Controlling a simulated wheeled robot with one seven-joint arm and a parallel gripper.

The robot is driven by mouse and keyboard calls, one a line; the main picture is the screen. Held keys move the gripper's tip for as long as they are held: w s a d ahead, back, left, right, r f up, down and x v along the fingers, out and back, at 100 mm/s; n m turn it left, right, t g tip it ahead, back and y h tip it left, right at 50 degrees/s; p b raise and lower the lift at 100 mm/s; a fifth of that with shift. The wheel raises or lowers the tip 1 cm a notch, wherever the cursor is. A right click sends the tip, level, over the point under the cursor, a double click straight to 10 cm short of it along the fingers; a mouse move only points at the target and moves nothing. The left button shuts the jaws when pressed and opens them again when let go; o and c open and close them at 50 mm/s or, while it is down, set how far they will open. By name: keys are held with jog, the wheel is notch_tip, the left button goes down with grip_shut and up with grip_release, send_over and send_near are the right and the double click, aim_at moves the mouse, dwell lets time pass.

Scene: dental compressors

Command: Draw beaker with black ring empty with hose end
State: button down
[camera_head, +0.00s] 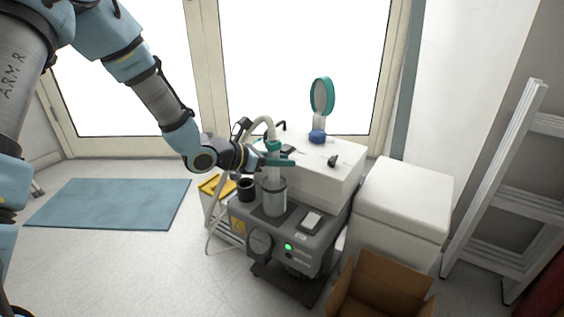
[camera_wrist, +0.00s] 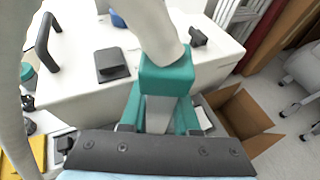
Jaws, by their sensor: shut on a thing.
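My gripper (camera_head: 274,156) is shut on the hose end, above the grey compressor (camera_head: 285,240). The pale hose end (camera_head: 274,174) points down from the jaws, and its lower part is at or inside the mouth of a clear beaker (camera_head: 273,199). How deep it reaches I cannot tell. The beaker stands upright on the compressor top. A black ring on it and any liquid inside are too small to make out. In the wrist view the pale hose (camera_wrist: 155,30) runs into a teal collar (camera_wrist: 166,77) between my fingers; the beaker is hidden there.
A dark cup (camera_head: 246,189) stands left of the beaker. A green light (camera_head: 288,247) glows on the compressor front. A white cabinet (camera_head: 325,180) with a teal round mirror (camera_head: 322,98) stands behind. An open cardboard box (camera_head: 380,290) and white bin (camera_head: 402,205) are at right.

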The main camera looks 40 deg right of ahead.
notch_tip(320, 180, up, 11)
jog(key=p, duration=0.6)
jog(key=shift+f+p, duration=0.2)
jog(key=shift+p, duration=0.1)
